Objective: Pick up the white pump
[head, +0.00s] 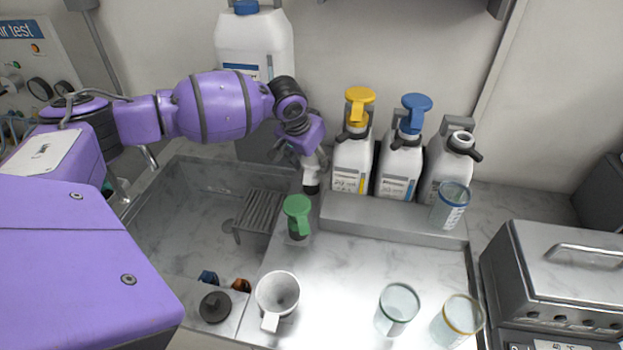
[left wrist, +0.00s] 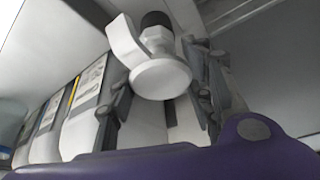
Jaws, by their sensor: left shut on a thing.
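The white pump (left wrist: 160,75) shows in the left wrist view, with a broad round white head, a flat white spout and a dark collar at its far end. It sits between the two fingers of my left gripper (left wrist: 163,98), which is shut on it. In the head view my left gripper (head: 308,155) is above the back right edge of the sink, left of the bottles. The pump (head: 312,174) shows there only as a small pale piece with a dark lower end; the gripper hides part of it. My right gripper is not in view.
A green pump (head: 297,213) stands just in front of my gripper. Bottles with a yellow pump (head: 360,104) and a blue pump (head: 412,112), and an open-necked bottle (head: 450,160), stand right. A white jug (head: 277,292) and glass beakers (head: 397,310) stand in front. The middle counter is clear.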

